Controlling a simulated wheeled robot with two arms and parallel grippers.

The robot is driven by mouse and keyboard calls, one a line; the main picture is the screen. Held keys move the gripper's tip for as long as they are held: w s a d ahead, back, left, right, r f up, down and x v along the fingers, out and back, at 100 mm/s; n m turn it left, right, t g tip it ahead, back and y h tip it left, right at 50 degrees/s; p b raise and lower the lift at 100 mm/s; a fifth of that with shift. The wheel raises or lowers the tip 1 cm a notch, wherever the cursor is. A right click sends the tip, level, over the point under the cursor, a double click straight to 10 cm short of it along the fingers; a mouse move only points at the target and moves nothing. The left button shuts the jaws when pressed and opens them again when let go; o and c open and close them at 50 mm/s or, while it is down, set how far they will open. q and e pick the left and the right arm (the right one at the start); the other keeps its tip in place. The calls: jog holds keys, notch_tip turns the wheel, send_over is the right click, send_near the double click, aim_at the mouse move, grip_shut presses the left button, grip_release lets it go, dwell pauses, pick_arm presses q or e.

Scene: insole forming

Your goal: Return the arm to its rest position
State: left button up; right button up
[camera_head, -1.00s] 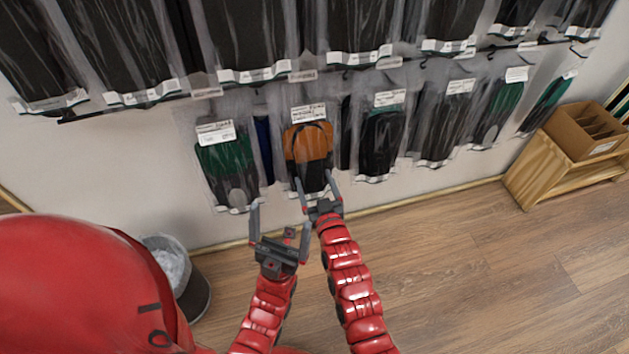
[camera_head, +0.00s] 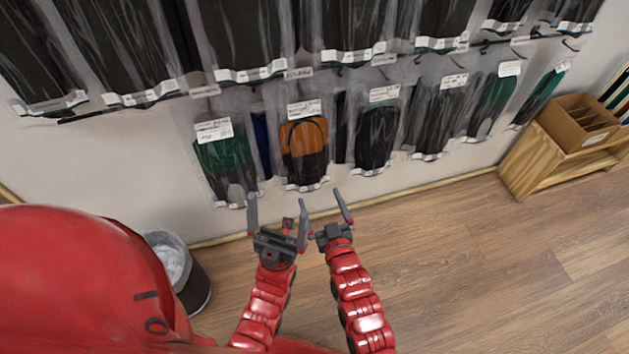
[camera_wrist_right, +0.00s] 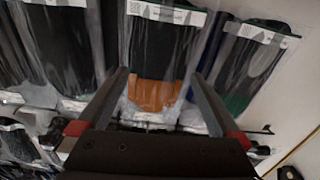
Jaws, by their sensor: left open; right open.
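My right gripper (camera_head: 322,200) is open and empty in the head view, in front of and below the hanging packages. In the right wrist view its two fingers (camera_wrist_right: 155,95) are spread wide. An orange-and-black insole package (camera_head: 304,145) hangs on the wall beyond it; the orange part shows between the fingers in the wrist view (camera_wrist_right: 155,94), with nothing gripped. My left gripper (camera_head: 277,208) is open and empty beside the right one, and the inner fingers appear close together or overlapping in the picture.
A green-and-black package (camera_head: 228,160) and a black package (camera_head: 376,138) hang either side of the orange one. A waste bin (camera_head: 182,275) stands at lower left. A wooden stand with a cardboard box (camera_head: 583,120) is at right. The wood floor (camera_head: 470,260) is clear.

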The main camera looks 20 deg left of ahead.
jog(key=p+v, duration=0.1)
jog(key=v, duration=0.8)
